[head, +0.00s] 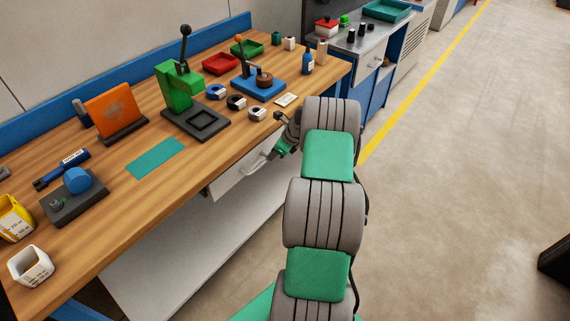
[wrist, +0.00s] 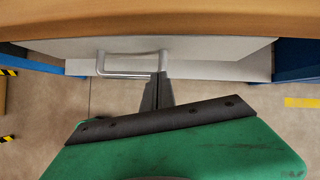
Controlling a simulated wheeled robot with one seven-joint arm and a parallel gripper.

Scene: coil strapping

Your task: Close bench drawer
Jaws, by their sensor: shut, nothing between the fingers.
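The bench drawer (head: 238,184) has a pale grey front below the wooden bench top. Its bar handle (head: 256,164) is on that front, and the front also shows in the wrist view (wrist: 215,50). How far the drawer stands out from the bench is hard to tell. My gripper (head: 280,150) is at the right part of the drawer front, partly hidden by my arm. In the wrist view my gripper's dark fingers (wrist: 157,90) are together and empty, with the tips by the right end of the handle (wrist: 128,74). I cannot tell whether they touch it.
The wooden bench top (head: 115,215) overhangs the drawer and carries a green press (head: 178,88), a teal mat (head: 155,158) and several small tools. A white lower panel (head: 180,255) lies beneath. The concrete floor (head: 460,190) to the right is clear, with a yellow line.

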